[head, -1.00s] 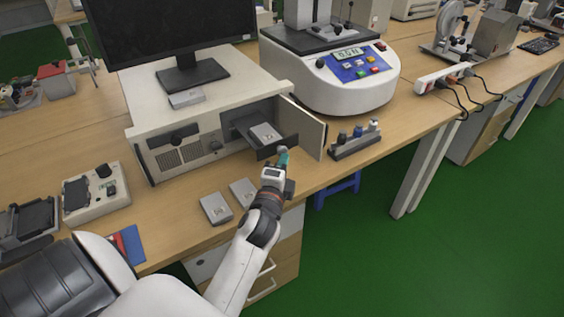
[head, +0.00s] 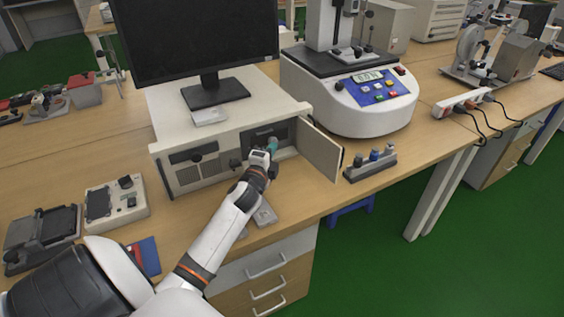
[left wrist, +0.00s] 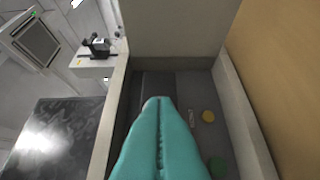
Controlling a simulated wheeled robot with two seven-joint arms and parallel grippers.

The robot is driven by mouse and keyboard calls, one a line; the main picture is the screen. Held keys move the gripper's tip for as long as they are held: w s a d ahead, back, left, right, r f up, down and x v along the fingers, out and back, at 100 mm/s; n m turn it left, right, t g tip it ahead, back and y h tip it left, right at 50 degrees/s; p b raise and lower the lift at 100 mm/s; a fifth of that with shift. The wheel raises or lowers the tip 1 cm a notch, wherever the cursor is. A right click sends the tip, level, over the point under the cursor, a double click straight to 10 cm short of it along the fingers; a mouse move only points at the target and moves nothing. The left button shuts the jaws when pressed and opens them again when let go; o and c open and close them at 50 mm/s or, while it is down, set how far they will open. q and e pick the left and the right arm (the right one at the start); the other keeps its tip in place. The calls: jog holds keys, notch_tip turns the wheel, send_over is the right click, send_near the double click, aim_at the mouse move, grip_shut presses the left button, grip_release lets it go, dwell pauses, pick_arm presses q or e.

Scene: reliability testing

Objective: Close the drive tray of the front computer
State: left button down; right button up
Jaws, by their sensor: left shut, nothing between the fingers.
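The front computer (head: 200,175) is a white case lying flat on the bench under a monitor, and its bay door (head: 320,152) stands open to the right. The drive tray is not seen sticking out of the dark bay (head: 263,132). My left gripper (head: 272,146) is at the bay's mouth with its teal fingertips shut and empty. My right gripper is out of view.
A loose drive (head: 264,216) lies on the bench, partly behind my forearm. A small rack of plugs (head: 370,163) stands right of the door, and a white tester (head: 350,95) stands behind it. A control box (head: 115,203) is at the left. Bench front right of the rack is clear.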

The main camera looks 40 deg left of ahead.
aim_at(265, 139)
pick_arm(q)
jog(key=a, duration=0.1)
jog(key=w+a, duration=0.1)
jog(key=a, duration=0.1)
jog(key=shift+w+a, duration=0.25)
jog(key=shift+a, duration=0.1)
jog(key=shift+a+r, duration=0.15)
jog(key=shift+r, duration=0.05)
